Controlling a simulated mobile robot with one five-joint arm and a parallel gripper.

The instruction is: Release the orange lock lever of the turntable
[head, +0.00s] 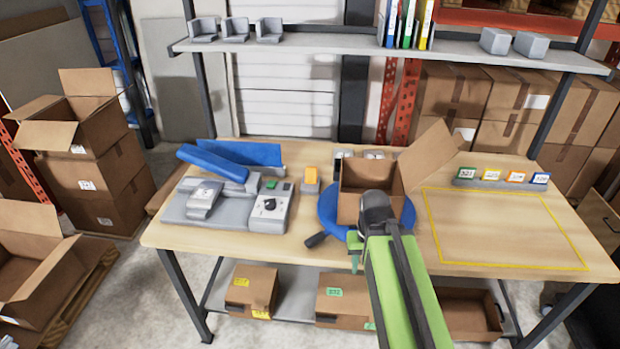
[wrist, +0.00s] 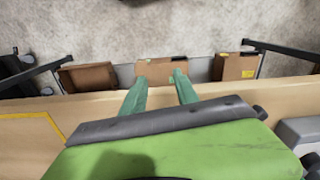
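The turntable (head: 328,208) is a blue disc on the table with an open cardboard box (head: 352,180) on it. A dark handle (head: 316,240) sticks out at its front left. An orange part (head: 311,174) stands on a small grey base just left of the turntable; I cannot tell whether this is the lock lever. My green gripper (head: 354,263) is in front of the turntable, and my arm hides the disc's front right. In the wrist view, my gripper (wrist: 160,76) has its two green fingers apart with nothing between them, over the table's front edge.
A grey machine (head: 180,207) with a blue arm and a control box (head: 269,206) stand at the left. A yellow outlined area (head: 505,230) at the right is bare. Coloured number tags (head: 490,175) stand behind it. Boxes (head: 252,290) lie on the lower shelf.

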